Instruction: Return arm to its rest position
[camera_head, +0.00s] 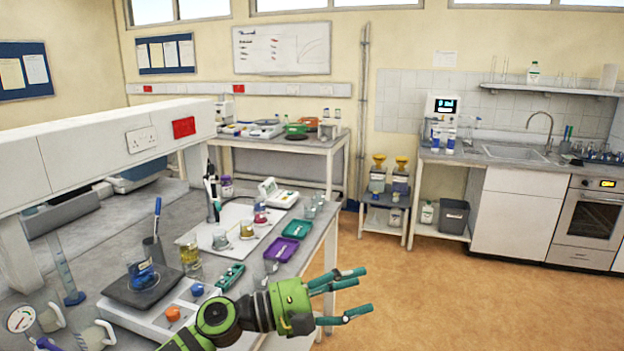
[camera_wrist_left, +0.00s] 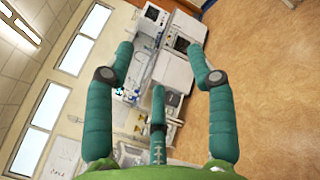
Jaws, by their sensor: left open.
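My left gripper (camera_head: 345,293) is green with teal fingers. In the head view it is at the lower middle, past the right edge of the near bench (camera_head: 318,232), over the open floor. Its fingers are spread and empty and point to the right. In the left wrist view the gripper (camera_wrist_left: 160,80) also shows with its fingers apart and nothing between them. My right gripper is in neither view.
On the near bench, close to my left arm, are a purple tray (camera_head: 281,249), a green tray (camera_head: 298,229), a balance (camera_head: 148,285) and a measuring cylinder (camera_head: 64,270). A sink counter (camera_head: 515,210) stands at the back right. The brown floor (camera_head: 450,300) is clear.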

